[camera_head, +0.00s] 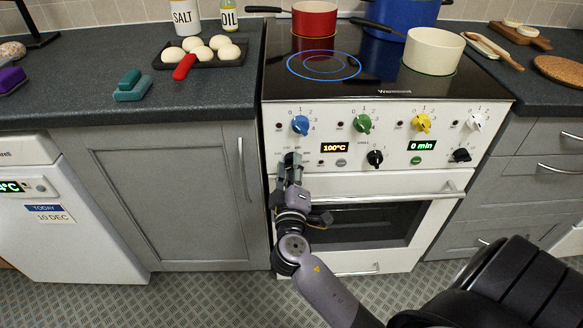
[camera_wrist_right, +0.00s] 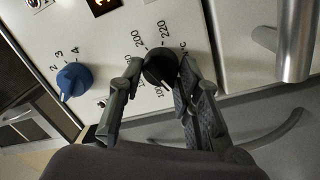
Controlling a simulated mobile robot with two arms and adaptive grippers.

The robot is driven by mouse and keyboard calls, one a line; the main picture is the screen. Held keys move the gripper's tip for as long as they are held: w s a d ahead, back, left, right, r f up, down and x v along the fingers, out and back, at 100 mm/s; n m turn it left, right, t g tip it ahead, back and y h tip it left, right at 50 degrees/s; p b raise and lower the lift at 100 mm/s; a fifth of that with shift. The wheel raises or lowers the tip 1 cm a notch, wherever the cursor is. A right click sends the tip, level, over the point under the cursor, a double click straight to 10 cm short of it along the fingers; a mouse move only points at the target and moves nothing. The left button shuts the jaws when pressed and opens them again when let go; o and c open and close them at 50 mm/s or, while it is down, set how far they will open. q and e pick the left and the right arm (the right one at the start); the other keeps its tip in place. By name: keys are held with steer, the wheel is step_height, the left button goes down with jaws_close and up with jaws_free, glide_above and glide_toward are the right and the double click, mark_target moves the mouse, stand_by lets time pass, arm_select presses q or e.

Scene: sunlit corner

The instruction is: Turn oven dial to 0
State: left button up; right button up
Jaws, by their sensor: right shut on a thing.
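The oven dial (camera_wrist_right: 160,66) is a black round knob on the white oven panel, with printed temperature marks such as 200 and 220 around it in the right wrist view. My right gripper (camera_wrist_right: 157,78) has a finger on each side of the dial and is shut on it. The dial's exact pointer setting is hard to make out. My left gripper is out of view.
A blue knob (camera_head: 300,124) sits just above my right gripper, with green (camera_head: 362,123), yellow (camera_head: 421,122) and white knobs farther right. The oven door handle (camera_head: 400,193) runs below. Pots stand on the black hob (camera_head: 370,80). The floor in front is clear.

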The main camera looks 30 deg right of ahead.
steer(key=o, duration=1)
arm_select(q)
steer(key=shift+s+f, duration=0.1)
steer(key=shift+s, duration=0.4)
arm_select(e)
steer(key=shift+o, duration=0.8)
steer(key=shift+s+a, duration=0.2)
steer(key=shift+s, duration=0.1)
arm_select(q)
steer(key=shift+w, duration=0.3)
arm_select(e)
steer(key=v, duration=1.1)
steer(key=shift+a, duration=0.2)
steer(key=shift+s, duration=0.1)
